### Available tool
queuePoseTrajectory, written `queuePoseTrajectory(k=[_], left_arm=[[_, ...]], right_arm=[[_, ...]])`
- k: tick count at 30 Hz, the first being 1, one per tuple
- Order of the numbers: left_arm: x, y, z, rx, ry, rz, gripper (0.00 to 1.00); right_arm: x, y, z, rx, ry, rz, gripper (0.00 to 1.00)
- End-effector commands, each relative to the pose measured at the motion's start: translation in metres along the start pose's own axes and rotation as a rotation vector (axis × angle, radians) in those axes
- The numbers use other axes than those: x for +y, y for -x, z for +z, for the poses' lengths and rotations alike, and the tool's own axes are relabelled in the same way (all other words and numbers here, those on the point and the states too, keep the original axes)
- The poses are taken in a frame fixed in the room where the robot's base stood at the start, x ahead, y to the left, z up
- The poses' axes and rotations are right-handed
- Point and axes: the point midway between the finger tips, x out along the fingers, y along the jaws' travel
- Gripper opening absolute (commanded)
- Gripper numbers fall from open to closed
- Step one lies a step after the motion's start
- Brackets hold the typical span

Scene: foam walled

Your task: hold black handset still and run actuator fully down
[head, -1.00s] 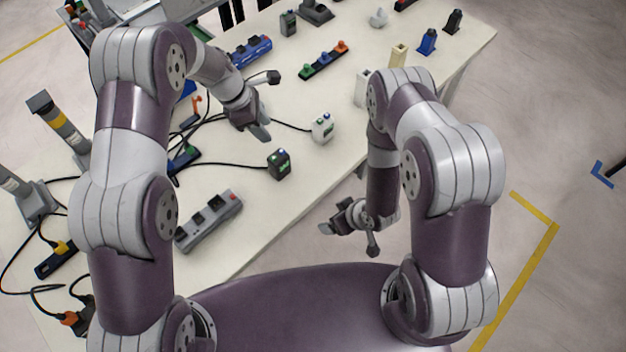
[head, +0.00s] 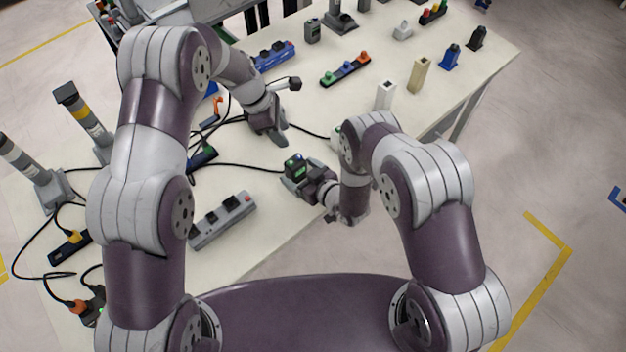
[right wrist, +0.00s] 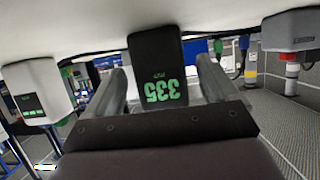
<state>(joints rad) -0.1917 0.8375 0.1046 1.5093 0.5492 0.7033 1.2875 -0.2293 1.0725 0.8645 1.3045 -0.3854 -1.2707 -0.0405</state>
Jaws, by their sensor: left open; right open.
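The black handset (head: 294,164) has green and blue buttons on top and stands on the pale table. In the right wrist view the black handset (right wrist: 157,70) shows green upside-down characters that look like 335. My right gripper (head: 299,178) is open at the handset; its fingers (right wrist: 163,85) stand on either side of it, with a visible gap. My left gripper (head: 281,138) is open and empty above the table, behind the handset. Which one the handset's cable reaches is unclear.
A white handset (head: 336,133) is partly hidden behind my right arm and also shows in the right wrist view (right wrist: 38,90). A grey power strip (head: 222,220) lies near the front edge. Black cables cross the table. Several small blocks stand at the back right.

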Motion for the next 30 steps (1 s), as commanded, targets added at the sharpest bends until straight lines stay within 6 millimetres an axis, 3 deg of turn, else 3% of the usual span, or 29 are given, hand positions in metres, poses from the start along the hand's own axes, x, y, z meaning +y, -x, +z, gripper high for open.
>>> queuePoseTrajectory(k=[11, 16, 17, 18, 21, 22, 30], left_arm=[[0.0, 0.0, 0.0, 0.0, 0.0, 0.0, 0.43], [0.0, 0.0, 0.0, 0.0, 0.0, 0.0, 0.43], [0.0, 0.0, 0.0, 0.0, 0.0, 0.0, 0.43], [0.0, 0.0, 0.0, 0.0, 0.0, 0.0, 0.36], [0.0, 0.0, 0.0, 0.0, 0.0, 0.0, 0.04], [0.0, 0.0, 0.0, 0.0, 0.0, 0.0, 0.0], [0.0, 0.0001, 0.0, 0.0, 0.0, 0.0, 0.0]], right_arm=[[0.0, -0.0087, 0.0, 0.0, -0.001, 0.0, 0.84], [0.0001, -0.0086, -0.0002, 0.0, -0.001, 0.0, 0.29], [0.0001, -0.0086, -0.0002, 0.0, -0.001, 0.0, 0.27], [0.0001, -0.0086, -0.0002, 0.0, -0.001, 0.0, 0.27], [0.0001, -0.0085, -0.0002, 0.0, -0.001, 0.0, 0.27], [0.0001, -0.0086, -0.0003, 0.0, -0.001, 0.0, 0.27], [0.0002, -0.0086, -0.0005, 0.001, -0.001, 0.001, 0.27]])
